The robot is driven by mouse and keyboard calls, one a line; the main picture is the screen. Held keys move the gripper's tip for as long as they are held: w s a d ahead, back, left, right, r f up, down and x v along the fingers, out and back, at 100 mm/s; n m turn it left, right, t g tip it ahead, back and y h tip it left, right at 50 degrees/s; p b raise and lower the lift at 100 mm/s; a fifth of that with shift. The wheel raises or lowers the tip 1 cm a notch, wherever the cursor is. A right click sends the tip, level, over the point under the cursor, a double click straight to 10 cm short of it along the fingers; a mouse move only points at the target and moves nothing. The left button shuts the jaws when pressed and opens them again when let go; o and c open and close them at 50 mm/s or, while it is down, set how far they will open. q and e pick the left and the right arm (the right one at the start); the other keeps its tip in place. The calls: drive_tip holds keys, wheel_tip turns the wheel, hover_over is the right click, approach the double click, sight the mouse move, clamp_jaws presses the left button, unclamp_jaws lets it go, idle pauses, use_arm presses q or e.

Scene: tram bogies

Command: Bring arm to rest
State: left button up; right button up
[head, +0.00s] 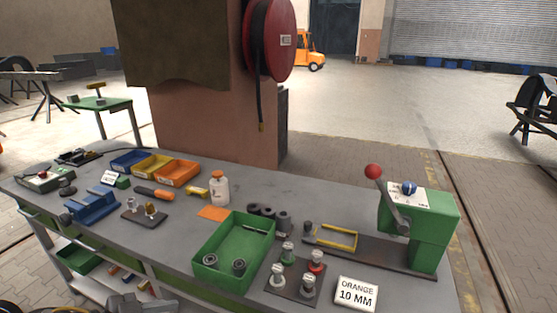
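A dark grey blocky part (140,303) shows at the bottom edge, in front of the lower shelf. It looks like the end of my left arm, but its fingers cannot be made out. My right arm and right gripper are not in view. On the grey workbench (180,235), a green press (425,225) stands at the right end. Its lever, with a red ball knob (373,172), leans up to the left. A green bin (213,250) holds two dark rings. A dark plate (292,292) carries several upright metal pieces.
A sign (357,294) reading "ORANGE 10 MM" stands near the front edge. A white bottle (220,191), blue, yellow and orange bins (176,173), a yellow frame (337,237) and a blue vice-like block (91,205) are on the bench. A pillar (215,125) rises behind.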

use_arm(q)
drive_tip(key=w+a+f+n+t+y, duration=0.2)
drive_tip(key=w+a+f+n+t, duration=0.15)
drive_tip(key=w+f, duration=1)
drive_tip(key=s+a+f+n+g+y, duration=0.1)
drive_tip(key=a+f+y, duration=0.15)
drive_tip(key=f, duration=0.85)
drive_tip(key=s+a+f+n+y, duration=0.15)
drive_tip(key=a+f, duration=0.25)
drive_tip(key=f, duration=0.7)
drive_tip(key=s+a+f+n+g+y, duration=0.2)
drive_tip(key=s+f+g+y, duration=0.15)
drive_tip(key=s+f, duration=1.5)
drive_tip(key=s+d+f+g, duration=0.1)
drive_tip(key=s+d+f, duration=0.1)
drive_tip(key=s, duration=0.7)
drive_tip(key=s+d+f+g, duration=0.1)
drive_tip(key=s+f, duration=0.3)
drive_tip(key=s, duration=0.5)
drive_tip(key=s+d+f+g, duration=0.2)
drive_tip(key=s+f+g, duration=0.1)
drive_tip(key=s, duration=0.5)
drive_tip(key=shift+s+d, duration=0.3)
drive_tip(key=shift+s, duration=0.1)
drive_tip(key=shift+w+f, duration=0.1)
